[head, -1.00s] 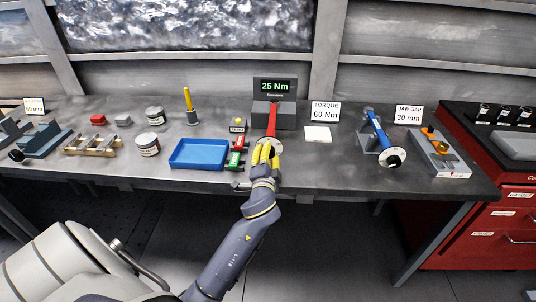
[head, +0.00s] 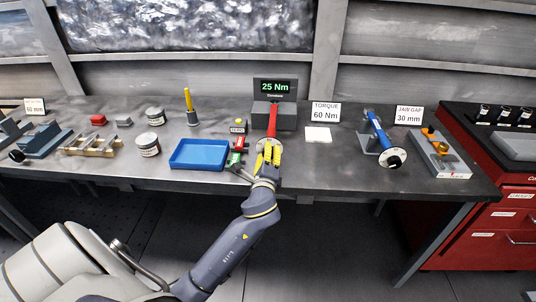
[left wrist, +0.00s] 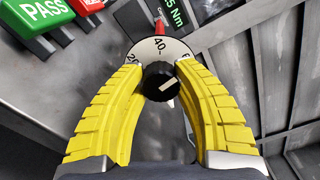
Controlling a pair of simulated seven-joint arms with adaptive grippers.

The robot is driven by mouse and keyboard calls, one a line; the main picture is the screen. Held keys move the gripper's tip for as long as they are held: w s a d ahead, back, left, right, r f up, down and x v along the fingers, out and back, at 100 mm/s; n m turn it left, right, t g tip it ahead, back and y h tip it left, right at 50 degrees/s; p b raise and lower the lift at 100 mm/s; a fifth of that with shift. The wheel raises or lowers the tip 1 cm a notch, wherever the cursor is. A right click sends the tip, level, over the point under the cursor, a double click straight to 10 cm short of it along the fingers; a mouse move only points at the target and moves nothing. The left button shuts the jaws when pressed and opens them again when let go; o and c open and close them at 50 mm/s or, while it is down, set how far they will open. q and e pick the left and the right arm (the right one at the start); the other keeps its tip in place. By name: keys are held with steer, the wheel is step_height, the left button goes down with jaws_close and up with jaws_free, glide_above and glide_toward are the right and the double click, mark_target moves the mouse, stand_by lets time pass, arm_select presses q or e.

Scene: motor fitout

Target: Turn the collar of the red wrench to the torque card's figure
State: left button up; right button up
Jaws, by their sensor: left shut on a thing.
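The red wrench (head: 272,121) lies with its head in a dark tester whose display (head: 275,87) reads 25 Nm. The torque card (head: 324,112) reads TORQUE 60 Nm. My left gripper (head: 268,156) is at the near end of the wrench. In the left wrist view its yellow fingers (left wrist: 160,80) are closed on both sides of the black collar knob (left wrist: 160,82). The white dial (left wrist: 150,50) behind the knob shows 20, 40 and part of another figure; a white mark on the knob points up and right. My right gripper is not in view.
A blue wrench (head: 378,132) rests on a stand to the right, near the JAW GAP 30 mm card (head: 408,115). A blue tray (head: 201,154) lies to the left. Green PASS (left wrist: 35,18) and red blocks stand close beside the gripper. A white pad (head: 318,134) lies to the right.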

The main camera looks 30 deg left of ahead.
arm_select(q)
steer(key=shift+a+m, duration=0.1)
steer(key=shift+m, duration=0.5)
steer(key=shift+r, duration=0.1)
steer(key=o, duration=1.3)
steer(key=v, duration=1.2)
